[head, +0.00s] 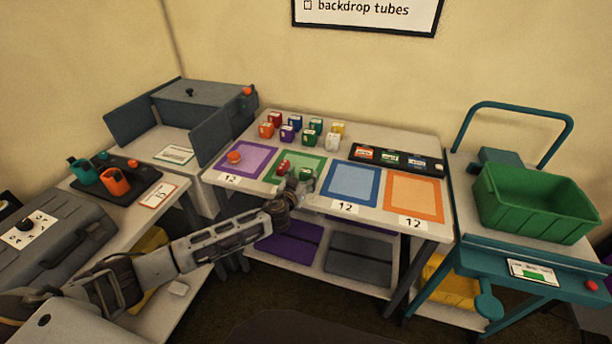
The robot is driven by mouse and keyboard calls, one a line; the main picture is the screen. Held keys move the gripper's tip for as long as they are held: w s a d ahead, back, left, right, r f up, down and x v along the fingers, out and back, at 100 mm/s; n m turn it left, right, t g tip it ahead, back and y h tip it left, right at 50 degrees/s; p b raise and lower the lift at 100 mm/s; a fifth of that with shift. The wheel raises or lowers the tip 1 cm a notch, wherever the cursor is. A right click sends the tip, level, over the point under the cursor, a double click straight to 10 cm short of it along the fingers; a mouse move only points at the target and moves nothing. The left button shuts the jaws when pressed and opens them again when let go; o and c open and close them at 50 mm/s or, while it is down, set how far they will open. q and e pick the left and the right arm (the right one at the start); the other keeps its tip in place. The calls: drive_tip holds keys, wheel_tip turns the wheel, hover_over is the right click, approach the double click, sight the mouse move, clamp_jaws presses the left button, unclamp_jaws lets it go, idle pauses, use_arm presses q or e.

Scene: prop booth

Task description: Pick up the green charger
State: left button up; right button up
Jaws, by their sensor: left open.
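Two small green block-shaped items, a front one (309,137) and one just behind it (316,125), stand in a cluster at the back of the table. I cannot tell for certain whether either is the green charger. My left gripper (298,183) is open over the front of the green mat (314,163), in front of and below the cluster, apart from the green blocks. A small red item (283,167) and a bit of green show right at the gripper, partly hidden by it. My right gripper is out of view.
Red, orange, blue, purple, white and yellow blocks crowd the green ones. Purple, blue (352,184) and orange (414,196) mats and a black strip (438,168) share the table (228,158). A green crate (535,205) sits on a cart at right.

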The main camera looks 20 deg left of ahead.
use_arm(q)
drive_tip(key=shift+w+f, duration=0.2)
drive_tip(key=shift+w, duration=0.85)
drive_tip(key=shift+c, duration=0.7)
drive_tip(key=c, duration=1)
drive_tip(key=shift+r, duration=0.1)
